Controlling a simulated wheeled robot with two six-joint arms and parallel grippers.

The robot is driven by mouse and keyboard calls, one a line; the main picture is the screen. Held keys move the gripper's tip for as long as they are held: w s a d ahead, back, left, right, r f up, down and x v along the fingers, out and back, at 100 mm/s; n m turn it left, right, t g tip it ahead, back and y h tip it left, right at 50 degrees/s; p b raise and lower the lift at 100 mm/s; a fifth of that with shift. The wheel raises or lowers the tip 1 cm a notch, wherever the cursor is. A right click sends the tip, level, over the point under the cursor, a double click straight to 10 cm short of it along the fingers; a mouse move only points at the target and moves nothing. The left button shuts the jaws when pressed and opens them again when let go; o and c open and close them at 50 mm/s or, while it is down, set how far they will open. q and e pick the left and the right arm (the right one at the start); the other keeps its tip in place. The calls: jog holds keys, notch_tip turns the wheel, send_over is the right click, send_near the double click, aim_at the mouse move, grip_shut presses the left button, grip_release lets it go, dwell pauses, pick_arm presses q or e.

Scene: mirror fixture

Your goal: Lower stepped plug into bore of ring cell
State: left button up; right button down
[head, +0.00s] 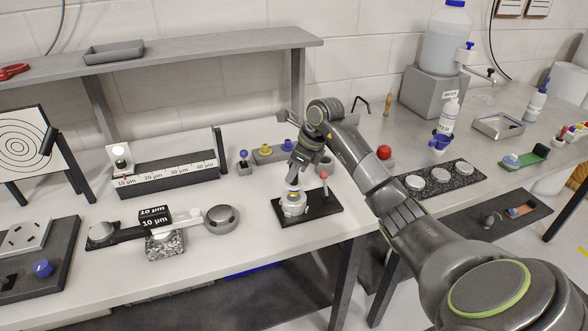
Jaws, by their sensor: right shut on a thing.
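The ring cell (293,207) is a pale, round, metallic body standing on a black base plate (326,211) near the table's front edge. My right gripper (293,178) points down over the cell. It is shut on the stepped plug (292,188), a small piece of which shows below the fingers. The plug is right at the top of the cell. The bore is hidden by the plug and fingers, and I cannot tell whether the plug's lower end is inside it. My left gripper is out of view.
Behind is a grey block (268,156) with coloured knobs. A balance-like beam (180,224) lies to the left. Some bare white table shows between it and the base plate.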

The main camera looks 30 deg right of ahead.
aim_at(294, 183)
jog(key=shift+b, duration=0.45)
dwell(1.4)
jog(key=shift+f+b, duration=1.95)
jog(key=shift+f, duration=0.25)
jog(key=c, duration=1.2)
grip_release()
jog(key=shift+o, duration=0.2)
jog(key=shift+s, duration=0.1)
jog(key=b+v, duration=0.1)
jog(key=v, duration=1.6)
jog(key=shift+s+r, duration=0.2)
